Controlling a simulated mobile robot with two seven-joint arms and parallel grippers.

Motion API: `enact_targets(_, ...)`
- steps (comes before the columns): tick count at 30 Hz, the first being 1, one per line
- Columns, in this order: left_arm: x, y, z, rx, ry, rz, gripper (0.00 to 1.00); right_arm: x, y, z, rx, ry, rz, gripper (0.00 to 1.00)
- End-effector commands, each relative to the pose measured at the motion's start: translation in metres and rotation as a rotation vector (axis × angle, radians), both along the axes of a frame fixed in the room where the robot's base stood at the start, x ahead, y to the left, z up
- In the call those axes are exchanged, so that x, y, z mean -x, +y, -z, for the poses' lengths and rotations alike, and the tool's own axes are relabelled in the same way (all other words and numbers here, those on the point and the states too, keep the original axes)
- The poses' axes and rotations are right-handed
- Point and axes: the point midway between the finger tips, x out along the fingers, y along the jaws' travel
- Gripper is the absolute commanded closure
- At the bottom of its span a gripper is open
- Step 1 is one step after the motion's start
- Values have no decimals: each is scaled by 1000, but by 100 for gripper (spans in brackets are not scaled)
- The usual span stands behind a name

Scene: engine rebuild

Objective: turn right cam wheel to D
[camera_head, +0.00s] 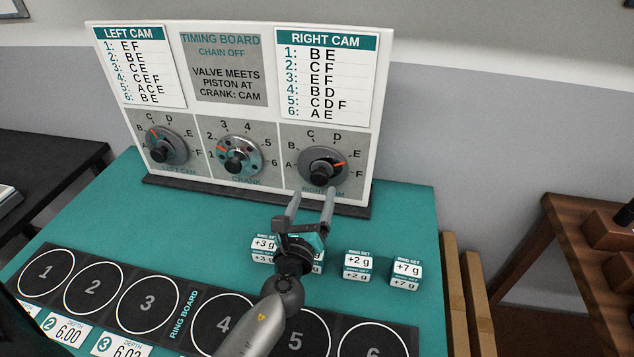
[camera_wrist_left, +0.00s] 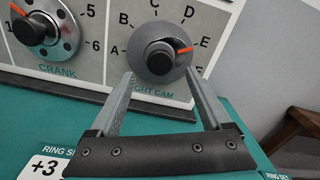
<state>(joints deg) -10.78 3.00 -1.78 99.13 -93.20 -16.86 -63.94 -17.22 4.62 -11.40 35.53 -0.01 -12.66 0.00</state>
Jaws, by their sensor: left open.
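The right cam wheel (camera_head: 323,167) is a round grey dial with a black centre knob on the lower right of the timing board (camera_head: 273,104). Letters A to F ring it. Its orange mark points right, nearer E than F. In the left wrist view the right cam wheel (camera_wrist_left: 162,58) shows the same mark close to E. My left gripper (camera_head: 311,203) is open and empty, in front of and below the wheel, with its fingers toward the board. In the left wrist view its fingertips (camera_wrist_left: 159,75) appear on either side of the wheel's lower part; contact cannot be told. My right gripper is not in view.
The left cam wheel (camera_head: 166,146) and crank wheel (camera_head: 240,156) are left of the right cam wheel. Ring set boxes (camera_head: 357,265) stand on the green table (camera_head: 410,215), some partly behind my left gripper. The ring board (camera_head: 190,300) lies in front.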

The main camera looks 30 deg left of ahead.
Motion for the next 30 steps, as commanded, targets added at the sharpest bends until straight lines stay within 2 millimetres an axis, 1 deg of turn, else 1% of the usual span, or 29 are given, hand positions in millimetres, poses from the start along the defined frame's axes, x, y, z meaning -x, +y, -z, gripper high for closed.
enact_targets(1,-9,2,-1,0,-2,-1,18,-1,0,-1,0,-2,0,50)
enact_targets(3,-18,5,-1,1,-1,0,18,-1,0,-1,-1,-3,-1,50)
enact_targets(9,-37,10,1,0,0,0,18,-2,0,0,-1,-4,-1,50)
enact_targets(15,-44,12,1,-1,1,-1,18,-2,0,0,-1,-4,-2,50)
enact_targets(22,-44,12,0,0,0,0,18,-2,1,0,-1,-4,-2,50)
enact_targets(23,-44,12,0,0,0,0,20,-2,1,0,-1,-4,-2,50)
enact_targets(30,-44,12,0,0,0,0,47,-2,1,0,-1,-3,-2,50)
